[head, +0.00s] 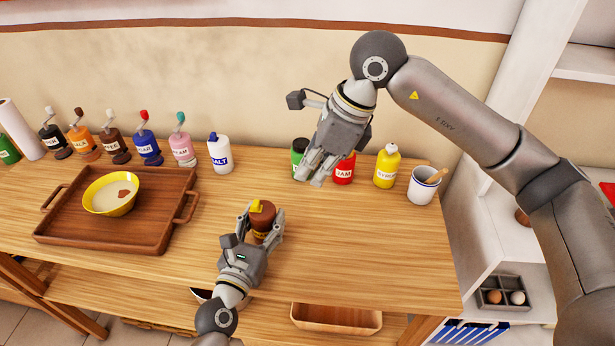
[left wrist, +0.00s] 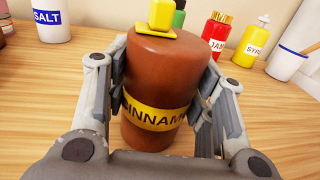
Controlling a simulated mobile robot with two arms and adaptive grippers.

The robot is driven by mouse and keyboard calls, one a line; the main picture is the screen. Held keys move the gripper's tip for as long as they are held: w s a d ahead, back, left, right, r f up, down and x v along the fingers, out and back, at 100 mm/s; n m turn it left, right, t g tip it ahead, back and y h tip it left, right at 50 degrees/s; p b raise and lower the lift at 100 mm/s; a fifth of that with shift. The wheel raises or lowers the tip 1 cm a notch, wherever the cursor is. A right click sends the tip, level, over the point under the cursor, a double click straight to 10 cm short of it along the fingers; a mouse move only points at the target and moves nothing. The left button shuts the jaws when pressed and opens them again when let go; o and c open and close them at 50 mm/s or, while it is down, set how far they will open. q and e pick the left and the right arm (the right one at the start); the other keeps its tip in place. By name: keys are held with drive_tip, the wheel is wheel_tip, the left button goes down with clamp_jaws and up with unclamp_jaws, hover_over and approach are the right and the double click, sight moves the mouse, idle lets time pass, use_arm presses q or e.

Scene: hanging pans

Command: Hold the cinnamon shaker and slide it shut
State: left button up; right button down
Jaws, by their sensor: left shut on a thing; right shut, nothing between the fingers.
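The cinnamon shaker (head: 263,219) is a brown cylinder with a yellow label and a yellow sliding piece (left wrist: 162,16) on top. It stands upright on the wooden table. My left gripper (head: 258,226) is shut on its sides; in the left wrist view the fingers (left wrist: 160,95) flank the shaker left and right. The lower part of its label reads "CINNAM", with the rest hidden by a finger. My right gripper (head: 316,176) is shut and empty, above the table behind and to the right of the shaker, in front of the green and red bottles.
A wooden tray (head: 60,232) with a yellow bowl (head: 93,189) is at the left. Several labelled dispensers line the back, with a salt bottle (head: 220,155), a red jam bottle (head: 344,170), a yellow syrup bottle (head: 387,167) and a white cup (head: 422,188). The right front table is clear.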

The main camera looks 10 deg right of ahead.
use_arm(q)
drive_tip(key=o, duration=1.2)
drive_tip(key=shift+c, duration=0.2)
